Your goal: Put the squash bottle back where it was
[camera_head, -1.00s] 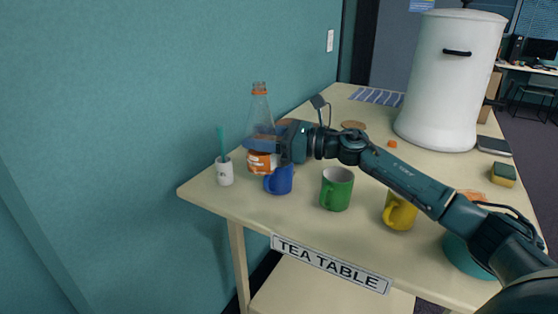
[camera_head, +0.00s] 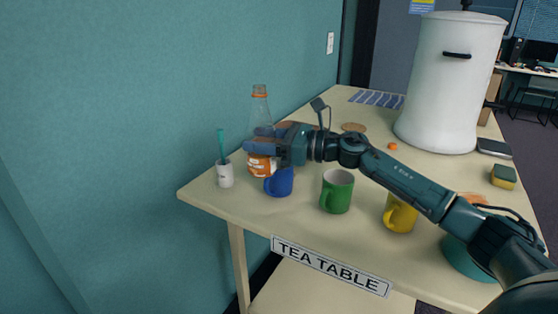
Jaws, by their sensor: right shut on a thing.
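The squash bottle (camera_head: 260,107) is clear with an orange cap and an orange and white label. It stands upright at the left end of the tea table (camera_head: 245,210), near the wall. My right gripper (camera_head: 265,145) is shut around the bottle's middle and hides part of it. The bottle's base is partly behind the blue mug, so I cannot tell whether it touches the table. My left gripper is not in view.
A green mug (camera_head: 337,192), a yellow mug (camera_head: 400,214) and a teal bowl (camera_head: 462,258) stand rightward. A large white urn (camera_head: 450,95) is behind.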

